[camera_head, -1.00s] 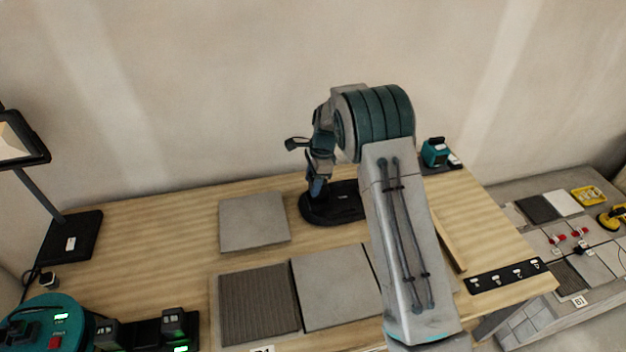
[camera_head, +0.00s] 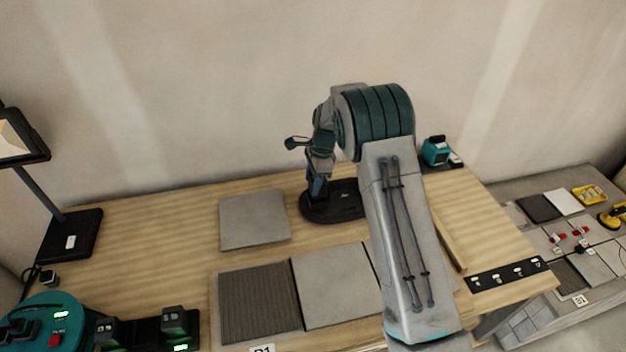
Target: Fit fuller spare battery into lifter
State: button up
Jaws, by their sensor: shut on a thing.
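My gripper (camera_head: 316,192) points down at the back middle of the bench, just over or at a black oval base (camera_head: 345,208). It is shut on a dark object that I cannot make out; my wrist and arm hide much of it. A teal round device (camera_head: 35,322) with a green display and a red button, perhaps the lifter, stands at the lower left, cut off by the frame edge. Two dark battery-like blocks, one left (camera_head: 106,331) and one right (camera_head: 174,320), stand beside it in a black holder with green lights. Their charge levels are unreadable.
A lamp (camera_head: 70,238) stands at the left. Grey tiles (camera_head: 254,220) lie mid-bench. A teal box-shaped item (camera_head: 435,151) stands at the back right. A black strip (camera_head: 507,274) lies near the right edge. A second surface with tiles and yellow tools (camera_head: 589,196) is further right.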

jog(key=shift+f+b, duration=1.15)
jog(key=shift+f, duration=0.75)
dwell(1.8)
jog(key=o, duration=1.1)
jog(key=shift+r, duration=0.1)
